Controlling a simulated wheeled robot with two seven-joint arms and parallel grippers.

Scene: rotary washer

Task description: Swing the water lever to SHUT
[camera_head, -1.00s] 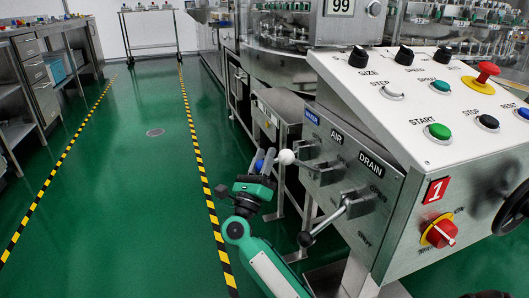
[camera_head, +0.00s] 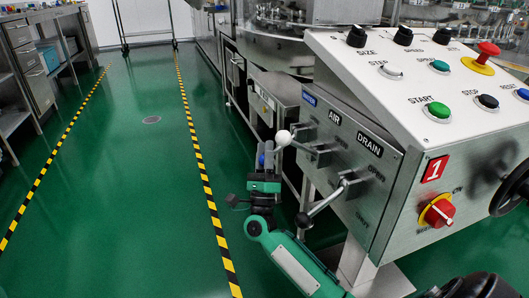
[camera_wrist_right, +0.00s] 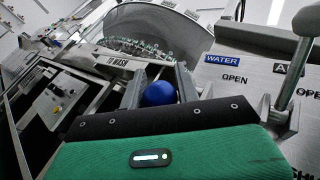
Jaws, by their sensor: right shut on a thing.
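The water lever's blue knob (camera_head: 261,161) stands out in front of the machine's panel, below the WATER label (camera_head: 309,99). My right gripper (camera_head: 265,154) is shut on it, its fingers pointing up. In the right wrist view the blue knob (camera_wrist_right: 160,93) sits between the two fingers (camera_wrist_right: 161,84). The WATER label (camera_wrist_right: 222,60) has OPEN printed under it there. The water lever's shaft is mostly hidden behind the gripper and the white-knobbed lever. My left gripper is not in view.
The AIR lever's white knob (camera_head: 284,138) is just right of my right gripper's fingers. The DRAIN lever's black knob (camera_head: 303,220) is beside my right wrist. A sloped button console (camera_head: 430,75) overhangs on the right. Green floor (camera_head: 110,190) at the left is clear.

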